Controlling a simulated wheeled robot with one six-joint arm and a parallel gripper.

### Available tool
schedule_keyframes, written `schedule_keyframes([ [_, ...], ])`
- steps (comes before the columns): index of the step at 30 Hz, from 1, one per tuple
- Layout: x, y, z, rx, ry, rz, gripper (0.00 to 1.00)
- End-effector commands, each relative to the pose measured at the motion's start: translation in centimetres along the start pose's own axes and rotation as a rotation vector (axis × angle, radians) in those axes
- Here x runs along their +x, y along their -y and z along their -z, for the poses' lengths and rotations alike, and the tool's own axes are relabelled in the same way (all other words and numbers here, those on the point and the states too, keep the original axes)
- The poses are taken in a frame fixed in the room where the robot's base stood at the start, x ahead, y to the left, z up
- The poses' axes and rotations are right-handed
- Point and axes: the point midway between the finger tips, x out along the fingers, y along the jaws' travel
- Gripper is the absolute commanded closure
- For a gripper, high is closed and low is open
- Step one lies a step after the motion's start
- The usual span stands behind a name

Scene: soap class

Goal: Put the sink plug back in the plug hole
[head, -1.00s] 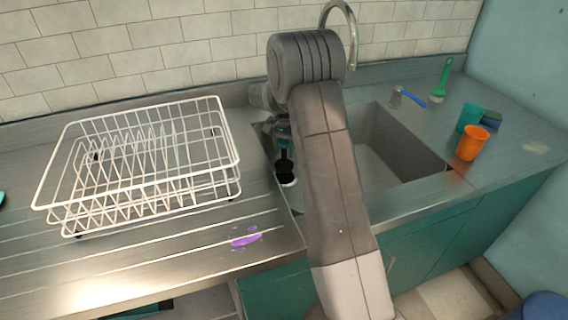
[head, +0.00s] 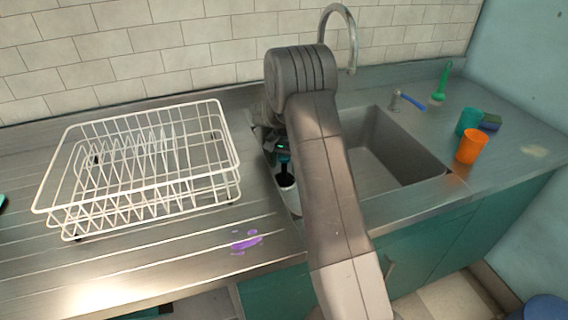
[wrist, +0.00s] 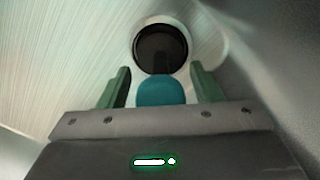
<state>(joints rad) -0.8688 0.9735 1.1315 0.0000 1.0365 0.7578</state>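My gripper (wrist: 160,82) points down at the left end of the sink (head: 400,140), mostly hidden behind my arm in the head view. In the wrist view its two green fingers stand apart, with a rounded teal thing (wrist: 163,91) between them. I cannot tell whether they grip it. Beyond the fingertips is a dark round disc or opening (wrist: 160,45) with a pale rim. In the head view a white, cup-like thing (head: 291,200) with a dark top is below the gripper in the sink. I cannot clearly identify the sink plug or the plug hole.
A white wire dish rack (head: 140,205) stands on the drainer at left, with a purple splash (head: 246,242) in front. The tap (head: 352,45) rises behind the sink. An orange cup (head: 472,147), a teal cup (head: 468,121) and a green brush (head: 443,80) stand at right.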

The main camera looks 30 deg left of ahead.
Motion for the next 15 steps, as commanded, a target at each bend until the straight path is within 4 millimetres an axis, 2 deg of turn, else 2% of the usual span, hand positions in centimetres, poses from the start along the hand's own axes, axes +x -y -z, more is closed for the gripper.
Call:
schedule_keyframes([
  [8,-0.6,0.0,0.0,0.0,-0.001,0.001,0.41],
  [11,-1.9,0.1,0.1,0.0,-0.003,0.003,0.41],
  [15,-4.8,0.1,0.1,0.0,-0.004,0.003,0.41],
])
